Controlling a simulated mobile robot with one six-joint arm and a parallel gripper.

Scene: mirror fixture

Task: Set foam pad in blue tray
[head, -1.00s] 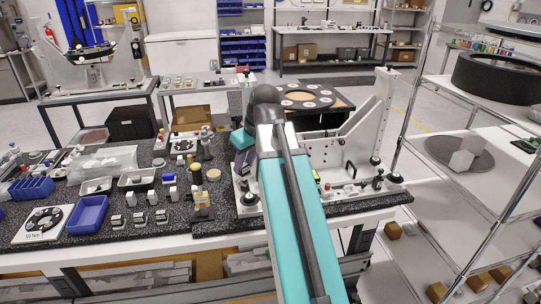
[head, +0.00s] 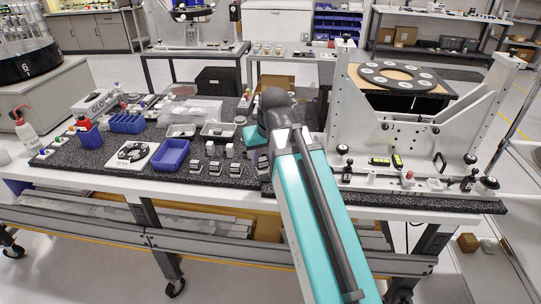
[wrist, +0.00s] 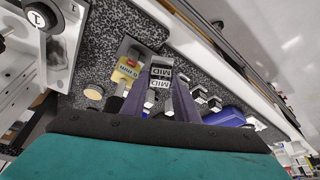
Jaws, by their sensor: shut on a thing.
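My gripper (wrist: 163,88) shows in the wrist view with its two dark purple fingers shut on a small grey-white block (wrist: 160,73) labelled MID. I cannot tell whether this block is the foam pad. In the head view the wrist hides the block. The blue tray (head: 171,154) lies on the black speckled bench top, left of my arm, and looks empty. It also shows partly in the wrist view (wrist: 225,117), to the right of the fingers and apart from them.
Small labelled blocks (head: 213,167) stand between the blue tray and my arm. The mirror fixture (head: 405,130) stands on the right.

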